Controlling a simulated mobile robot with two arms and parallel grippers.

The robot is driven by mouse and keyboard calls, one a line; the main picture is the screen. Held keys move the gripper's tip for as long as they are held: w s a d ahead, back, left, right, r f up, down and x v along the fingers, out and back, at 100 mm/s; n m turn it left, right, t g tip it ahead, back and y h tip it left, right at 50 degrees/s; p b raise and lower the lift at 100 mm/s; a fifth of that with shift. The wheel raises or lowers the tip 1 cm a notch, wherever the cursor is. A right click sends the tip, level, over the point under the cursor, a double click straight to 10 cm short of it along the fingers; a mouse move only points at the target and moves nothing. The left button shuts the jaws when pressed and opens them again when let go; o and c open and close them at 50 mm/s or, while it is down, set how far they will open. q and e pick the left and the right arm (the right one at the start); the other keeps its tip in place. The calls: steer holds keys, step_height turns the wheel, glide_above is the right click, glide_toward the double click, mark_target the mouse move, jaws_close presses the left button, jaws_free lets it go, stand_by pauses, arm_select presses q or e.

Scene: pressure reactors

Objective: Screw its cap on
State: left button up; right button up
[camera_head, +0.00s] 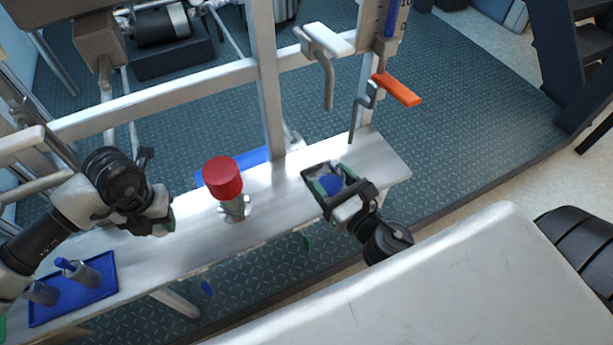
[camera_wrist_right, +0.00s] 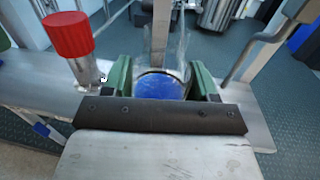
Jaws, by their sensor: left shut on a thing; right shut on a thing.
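My right gripper (camera_head: 328,182) is shut on a clear vessel with a round blue face (camera_head: 331,185), over the right part of the metal bench. In the right wrist view the clear vessel (camera_wrist_right: 165,82) sits between the green fingers of the gripper (camera_wrist_right: 163,82), its blue face towards the camera. My left gripper (camera_head: 165,216) is shut at the left, over the bench, apart from the vessel; what it holds is hidden. I cannot make out a separate loose cap.
A red-topped metal fitting (camera_head: 223,178) stands upright on the bench (camera_head: 275,195) between my grippers. A blue tray (camera_head: 104,292) with grey cylinders lies at the left end. An orange-handled lever (camera_head: 397,89) and a white-handled one (camera_head: 328,39) stand behind.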

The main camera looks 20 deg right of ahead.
steer(key=shift+s+d+r, duration=0.5)
steer(key=shift+s+d, duration=0.05)
steer(key=o, duration=0.6)
steer(key=shift+c, duration=0.2)
steer(key=c, duration=0.7)
